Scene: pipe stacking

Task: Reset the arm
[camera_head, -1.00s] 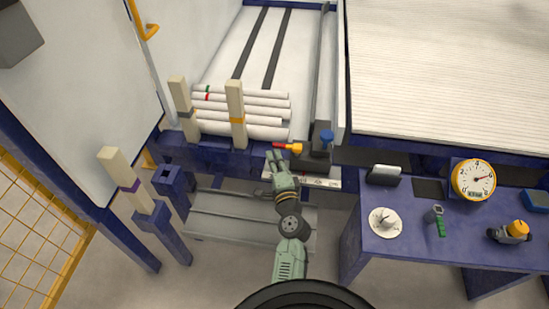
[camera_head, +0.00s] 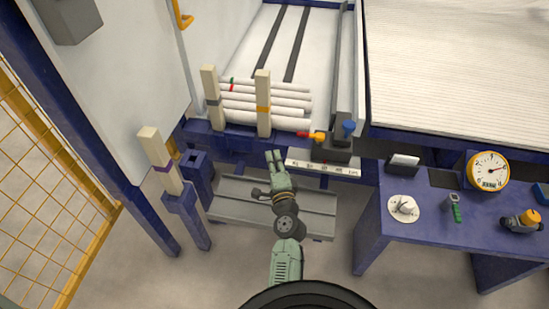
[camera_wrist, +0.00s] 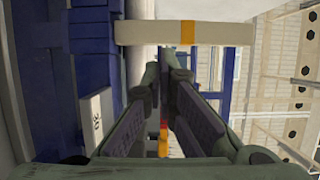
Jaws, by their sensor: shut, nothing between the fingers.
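My arm reaches up from the bottom middle of the head view. My gripper (camera_head: 275,158) is at its far end, in front of the blue frame and below the posts. In the wrist view my gripper (camera_wrist: 165,65) shows its two fingers converging, shut with nothing held. A pale post with an orange band (camera_head: 263,100) stands behind the gripper. The same post crosses the top of the wrist view (camera_wrist: 150,33), beyond the fingertips. White pipes (camera_head: 270,105) lie stacked behind the posts, apart from the gripper.
A red and yellow handle (camera_head: 312,135) and a ruler strip (camera_head: 322,167) are right of the gripper. A grey shelf (camera_head: 230,205) lies below the arm. A blue table (camera_head: 440,225) at right holds a dial gauge (camera_head: 488,171). A purple-banded post (camera_head: 160,160) stands left.

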